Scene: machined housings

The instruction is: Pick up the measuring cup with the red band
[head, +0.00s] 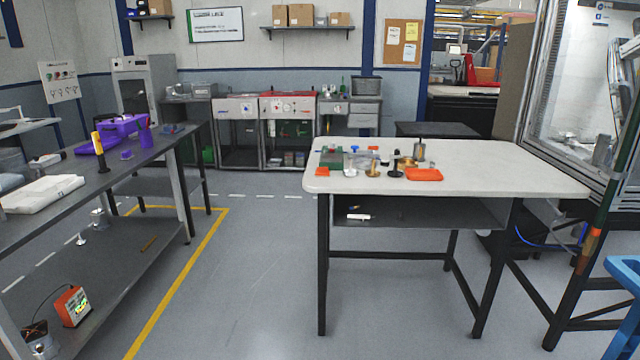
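I cannot make out a measuring cup with a red band for certain; the small items are too far away. A small white round piece (350,172) stands near the table's front left. Neither of my grippers is in view.
A dark workbench (75,180) on the left holds purple parts (122,126) and a white cloth-like item (43,194). Open floor (260,270) lies between it and the white-topped table. A machine with a glass door (580,80) stands at right, and a blue object (625,290) at the right edge.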

